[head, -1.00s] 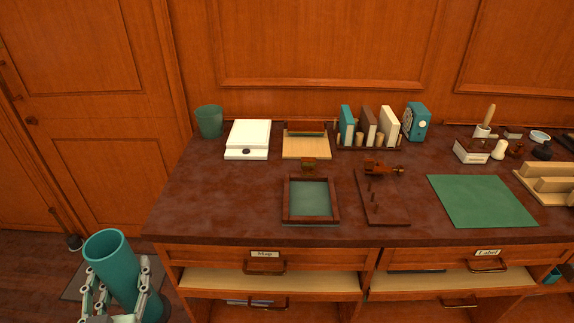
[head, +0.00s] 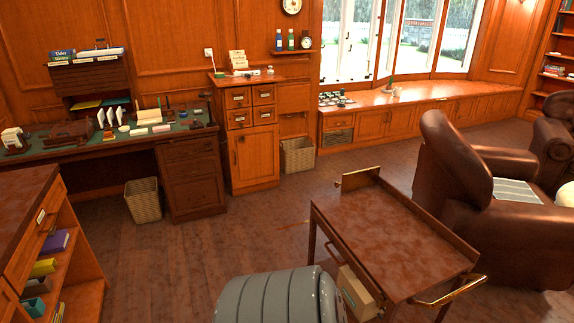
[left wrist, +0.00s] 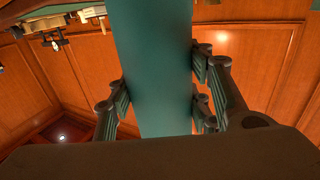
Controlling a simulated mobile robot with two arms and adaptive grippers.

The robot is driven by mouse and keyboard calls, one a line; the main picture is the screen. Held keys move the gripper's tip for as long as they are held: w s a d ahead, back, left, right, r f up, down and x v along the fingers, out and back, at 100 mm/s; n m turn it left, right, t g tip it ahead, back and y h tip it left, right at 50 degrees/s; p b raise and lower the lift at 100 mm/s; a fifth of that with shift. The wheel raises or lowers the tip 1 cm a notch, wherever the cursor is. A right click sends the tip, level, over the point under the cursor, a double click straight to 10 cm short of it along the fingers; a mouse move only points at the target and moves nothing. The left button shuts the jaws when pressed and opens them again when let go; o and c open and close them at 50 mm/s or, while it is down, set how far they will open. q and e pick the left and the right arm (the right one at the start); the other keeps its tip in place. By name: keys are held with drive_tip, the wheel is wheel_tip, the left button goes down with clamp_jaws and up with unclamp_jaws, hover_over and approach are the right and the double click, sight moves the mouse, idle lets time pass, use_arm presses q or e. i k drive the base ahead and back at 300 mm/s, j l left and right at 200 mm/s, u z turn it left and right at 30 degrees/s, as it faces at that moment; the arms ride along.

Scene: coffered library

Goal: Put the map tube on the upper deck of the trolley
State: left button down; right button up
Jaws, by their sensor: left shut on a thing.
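The trolley (head: 459,243) stands in the lower right of the head view. Its brown upper deck (head: 395,240) is bare, with a raised edge along the right and brass parts at the far and near ends. In the left wrist view my left gripper (left wrist: 158,100) is shut on the teal map tube (left wrist: 153,50), with finger pads against both sides. The tube's ends are not visible. Neither the tube nor my left gripper shows in the head view. My right gripper is in no current view.
A box (head: 357,294) sits under the trolley's upper deck. A brown leather armchair (head: 470,200) stands close to its right. A shelf unit (head: 60,260) is at the left, and a wicker basket (head: 143,200) stands by the desk. Open floor (head: 230,235) lies left of the trolley.

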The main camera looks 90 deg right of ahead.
sight(398, 242)
drive_tip(key=z, duration=0.4)
drive_tip(key=k+l+z, duration=0.1)
drive_tip(key=z, duration=0.3)
drive_tip(key=l+z, duration=0.1)
drive_tip(key=z, duration=0.7)
drive_tip(key=k+l+z, duration=0.1)
drive_tip(key=z, duration=0.3)
drive_tip(key=l+z, duration=0.4)
drive_tip(key=i+l+z, duration=0.1)
drive_tip(key=l+z, duration=0.3)
drive_tip(key=i+l+z, duration=0.1)
drive_tip(key=l+z, duration=0.35)
drive_tip(key=i+l, duration=0.1)
drive_tip(key=l, duration=0.15)
drive_tip(key=i+l, duration=0.1)
drive_tip(key=l, duration=0.15)
